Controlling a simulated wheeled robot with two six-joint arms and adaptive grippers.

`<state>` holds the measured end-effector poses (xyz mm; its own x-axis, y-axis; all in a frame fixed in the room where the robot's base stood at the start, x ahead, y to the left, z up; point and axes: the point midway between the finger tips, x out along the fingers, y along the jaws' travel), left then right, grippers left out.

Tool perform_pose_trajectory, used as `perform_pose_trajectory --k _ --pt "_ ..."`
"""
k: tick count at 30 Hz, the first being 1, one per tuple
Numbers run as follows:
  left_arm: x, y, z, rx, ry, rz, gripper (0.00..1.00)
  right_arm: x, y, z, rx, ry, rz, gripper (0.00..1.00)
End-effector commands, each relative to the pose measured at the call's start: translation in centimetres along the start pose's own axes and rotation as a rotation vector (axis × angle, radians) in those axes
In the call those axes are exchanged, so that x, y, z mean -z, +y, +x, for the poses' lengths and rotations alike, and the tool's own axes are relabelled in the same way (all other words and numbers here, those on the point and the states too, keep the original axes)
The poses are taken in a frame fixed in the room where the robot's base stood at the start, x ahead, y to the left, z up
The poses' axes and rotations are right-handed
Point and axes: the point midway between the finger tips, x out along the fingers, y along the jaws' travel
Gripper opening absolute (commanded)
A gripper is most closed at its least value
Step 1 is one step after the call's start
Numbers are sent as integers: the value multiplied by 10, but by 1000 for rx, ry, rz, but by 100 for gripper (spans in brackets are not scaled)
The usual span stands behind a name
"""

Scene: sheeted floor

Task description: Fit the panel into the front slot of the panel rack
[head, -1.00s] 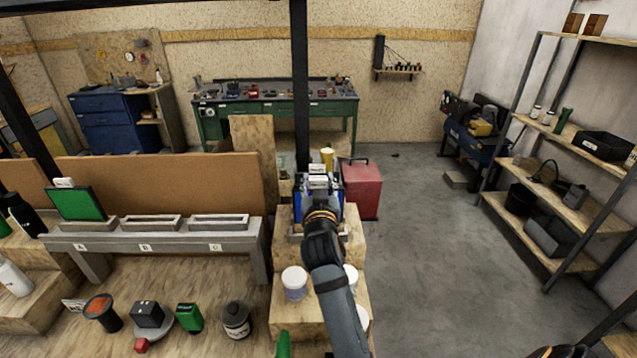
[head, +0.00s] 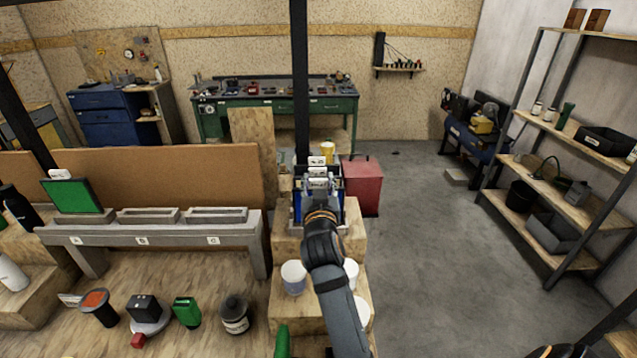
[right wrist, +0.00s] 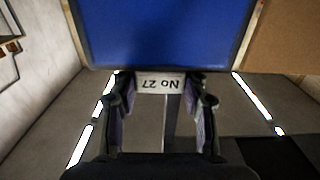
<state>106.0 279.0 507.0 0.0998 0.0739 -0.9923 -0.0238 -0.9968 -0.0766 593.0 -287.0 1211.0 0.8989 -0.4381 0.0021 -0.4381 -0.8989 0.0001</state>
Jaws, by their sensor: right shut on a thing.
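My right gripper (head: 318,190) is shut on the white tab (right wrist: 160,84) marked "No 27" of a blue panel (right wrist: 160,35). In the head view, this gripper and my arm cover most of the panel. It is at a small rack (head: 296,226) on a wooden block, with more white tabs (head: 317,160) just behind. I cannot tell how deep the panel sits or which slot it is in. A green panel (head: 72,196) stands tilted at the A end of a grey holder (head: 150,232) on the left. My left gripper is not in view.
White tubs (head: 293,277) stand on the wooden step close to my right arm. A red box (head: 362,186) is behind on the right. A brown board (head: 160,175) stands behind the grey holder. Bottles and small items crowd the lower left.

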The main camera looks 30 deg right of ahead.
Motion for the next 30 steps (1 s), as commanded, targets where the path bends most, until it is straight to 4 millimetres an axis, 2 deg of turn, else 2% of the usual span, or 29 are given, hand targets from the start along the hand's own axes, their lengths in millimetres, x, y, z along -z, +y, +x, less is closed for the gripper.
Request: perform_pose_trajectory --k 7,8,13,26,30 --pt "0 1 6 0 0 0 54 -5 0 0 0 2 0 0" --pt "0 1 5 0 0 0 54 -5 0 0 0 2 0 45" --pt "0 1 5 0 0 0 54 -5 0 0 0 1 0 68" --pt "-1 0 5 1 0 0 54 -6 0 0 0 -2 -1 70" --pt "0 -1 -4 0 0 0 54 3 0 0 0 -1 0 70"
